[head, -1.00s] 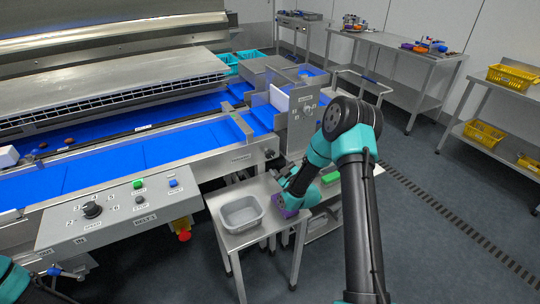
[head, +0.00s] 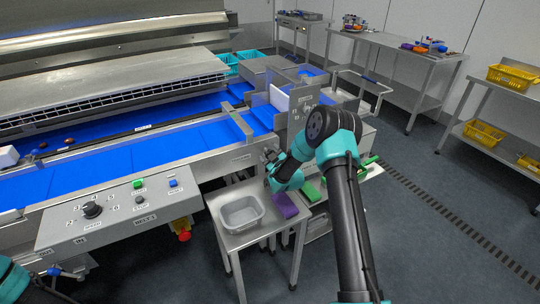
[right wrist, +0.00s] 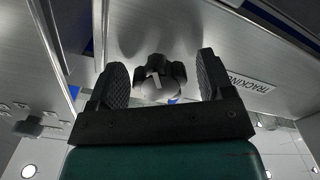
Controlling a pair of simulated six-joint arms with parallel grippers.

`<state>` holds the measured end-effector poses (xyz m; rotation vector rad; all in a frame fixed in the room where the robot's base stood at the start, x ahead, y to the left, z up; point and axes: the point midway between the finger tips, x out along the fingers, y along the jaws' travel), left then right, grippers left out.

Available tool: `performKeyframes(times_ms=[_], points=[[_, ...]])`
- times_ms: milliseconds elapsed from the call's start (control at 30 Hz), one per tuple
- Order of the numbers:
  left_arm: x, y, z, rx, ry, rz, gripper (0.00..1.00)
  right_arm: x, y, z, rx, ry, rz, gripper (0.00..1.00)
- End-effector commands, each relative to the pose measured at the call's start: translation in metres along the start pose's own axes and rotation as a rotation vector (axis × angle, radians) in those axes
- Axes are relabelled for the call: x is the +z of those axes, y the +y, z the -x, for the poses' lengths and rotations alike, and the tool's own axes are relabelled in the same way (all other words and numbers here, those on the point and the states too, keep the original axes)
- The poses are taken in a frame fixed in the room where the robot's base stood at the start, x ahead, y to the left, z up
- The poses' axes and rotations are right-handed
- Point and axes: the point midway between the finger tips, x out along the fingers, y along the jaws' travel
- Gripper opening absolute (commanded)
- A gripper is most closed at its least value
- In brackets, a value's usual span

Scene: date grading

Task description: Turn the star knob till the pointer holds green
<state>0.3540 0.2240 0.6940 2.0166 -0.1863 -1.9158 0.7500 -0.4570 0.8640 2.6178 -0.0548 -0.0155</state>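A dark, lobed star knob (right wrist: 160,74) shows in the right wrist view, with a pale mark on its face. A label reading TRACKING (right wrist: 250,81) sits on the metal to its right. My right gripper (right wrist: 158,78) is open, with one ridged finger on each side of the knob and a visible gap to each. In the head view my right gripper (head: 271,160) is at the conveyor's side frame, and it and the arm hide the knob. No green zone or pointer scale can be made out. Only a teal part of my left arm shows at the lower left.
An upright metal panel (head: 303,112) with a dial stands just behind my right arm. Another knob (right wrist: 30,127) shows at the wrist view's left.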

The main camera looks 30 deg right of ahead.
Motion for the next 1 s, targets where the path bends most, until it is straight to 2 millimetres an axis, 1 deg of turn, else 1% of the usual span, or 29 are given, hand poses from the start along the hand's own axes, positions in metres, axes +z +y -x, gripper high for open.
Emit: performKeyframes(times_ms=[33,67,500,733,1000], points=[[0.0,0.0,0.0,0.0,0.0,0.0,0.0,-0.0001,0.0001,0.0001,0.0,0.0,0.0,0.7],[0.0,0.0,0.0,0.0,0.0,0.0,0.0,-0.0001,0.0001,0.0001,0.0,0.0,0.0,0.67],[0.0,0.0,0.0,0.0,0.0,0.0,0.0,-0.0001,0.0001,0.0002,0.0,0.0,0.0,0.25],[0.0,0.0,0.0,0.0,0.0,0.0,0.0,-0.0002,0.0001,0.0002,0.0,0.0,-0.036,0.25],[0.0,0.0,0.0,0.0,0.0,0.0,0.0,-0.0002,-0.0001,0.0003,0.0,0.0,-0.229,0.25]])
